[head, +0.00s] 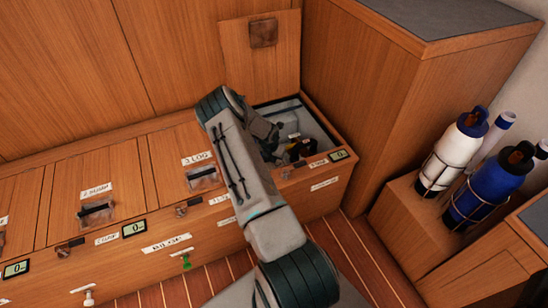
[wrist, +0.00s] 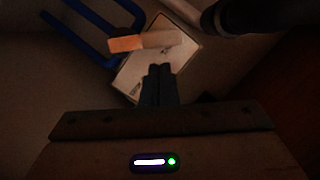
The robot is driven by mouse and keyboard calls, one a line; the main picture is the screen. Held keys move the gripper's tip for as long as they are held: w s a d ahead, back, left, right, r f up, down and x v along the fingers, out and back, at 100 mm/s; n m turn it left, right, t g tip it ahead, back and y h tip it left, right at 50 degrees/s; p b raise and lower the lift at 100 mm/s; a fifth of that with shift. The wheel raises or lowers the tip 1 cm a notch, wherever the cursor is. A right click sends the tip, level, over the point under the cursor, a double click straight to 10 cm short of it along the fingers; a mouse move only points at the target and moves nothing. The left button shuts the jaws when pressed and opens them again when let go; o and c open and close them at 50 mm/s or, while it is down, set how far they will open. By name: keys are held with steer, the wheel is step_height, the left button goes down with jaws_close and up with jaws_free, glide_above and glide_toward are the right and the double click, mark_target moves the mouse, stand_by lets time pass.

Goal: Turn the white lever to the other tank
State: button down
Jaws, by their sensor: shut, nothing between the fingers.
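My gripper (wrist: 160,72) is shut, its dark fingertips together and empty, over a pale plate (wrist: 130,75) in the wrist view. A bar (wrist: 145,42), orange at its left and pale at its right, lies across the plate just beyond the fingertips; it may be the white lever. I see no contact, but the view is dim. In the head view my arm reaches into the open locker (head: 325,137) and partly hides its inside. A small white handle (head: 88,298) also shows low on the locker front at left, far from my gripper.
Blue tubing (wrist: 85,30) loops at the wrist view's upper left. The open lid (head: 262,65) stands behind the locker. Closed lids line the left. A tall cabinet (head: 400,85) stands close at right, with white (head: 452,155) and blue (head: 488,190) bottles beyond it.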

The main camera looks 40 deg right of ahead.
steer(key=p+v, duration=0.6)
steer(key=v, duration=0.1)
steer(key=shift+d+r, duration=0.25)
steer(key=shift+r, duration=0.15)
steer(key=shift+s, duration=0.1)
